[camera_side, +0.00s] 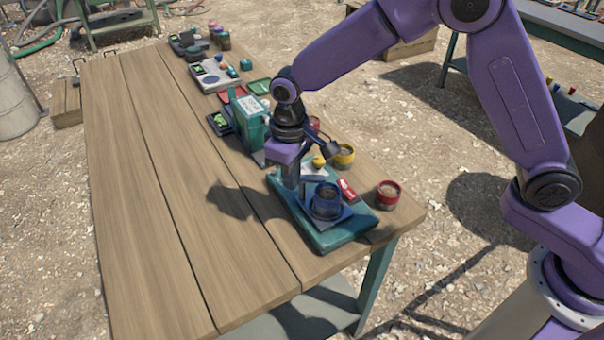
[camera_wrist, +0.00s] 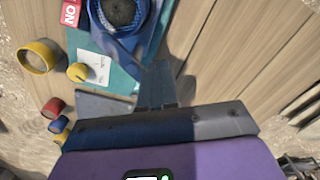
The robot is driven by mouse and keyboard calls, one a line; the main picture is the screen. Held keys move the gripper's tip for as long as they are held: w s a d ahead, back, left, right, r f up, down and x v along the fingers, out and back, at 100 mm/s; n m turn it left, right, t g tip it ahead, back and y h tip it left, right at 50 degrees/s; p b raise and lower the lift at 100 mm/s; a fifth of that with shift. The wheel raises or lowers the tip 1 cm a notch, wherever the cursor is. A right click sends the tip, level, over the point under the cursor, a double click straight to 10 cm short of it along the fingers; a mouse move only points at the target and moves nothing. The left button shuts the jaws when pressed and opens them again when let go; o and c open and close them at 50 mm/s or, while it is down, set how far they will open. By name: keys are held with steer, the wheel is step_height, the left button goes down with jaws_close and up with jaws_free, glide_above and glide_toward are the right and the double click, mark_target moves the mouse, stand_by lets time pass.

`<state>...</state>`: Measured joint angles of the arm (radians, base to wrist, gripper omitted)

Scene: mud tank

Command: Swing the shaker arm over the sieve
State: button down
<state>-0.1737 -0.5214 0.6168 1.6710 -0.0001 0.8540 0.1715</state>
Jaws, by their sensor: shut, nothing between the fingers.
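The sieve is a round blue cup with a dark mesh inside (camera_side: 326,200). It sits on a blue plate at the front of a teal base (camera_side: 337,238), and also shows at the top of the wrist view (camera_wrist: 122,12). A yellow round knob (camera_side: 318,162) stands behind it, beside a white card; it also shows in the wrist view (camera_wrist: 78,72). I cannot clearly make out the shaker arm. My gripper (camera_side: 302,189) points down, shut and empty, close beside the sieve on its left. In the wrist view its fingers hide part of the base.
A yellow ring cup (camera_side: 343,155) and a red cup (camera_side: 388,194) stand right of the base. A teal box (camera_side: 250,118) stands behind my gripper, with trays farther back. The left of the wooden table (camera_side: 150,190) is clear.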

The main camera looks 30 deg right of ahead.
steer(key=shift+w, duration=0.75)
stand_by(0.3)
step_height(320, 180, up, 7)
steer(key=shift+s+a, duration=0.3)
steer(key=shift+a, duration=0.15)
stand_by(0.8)
stand_by(0.5)
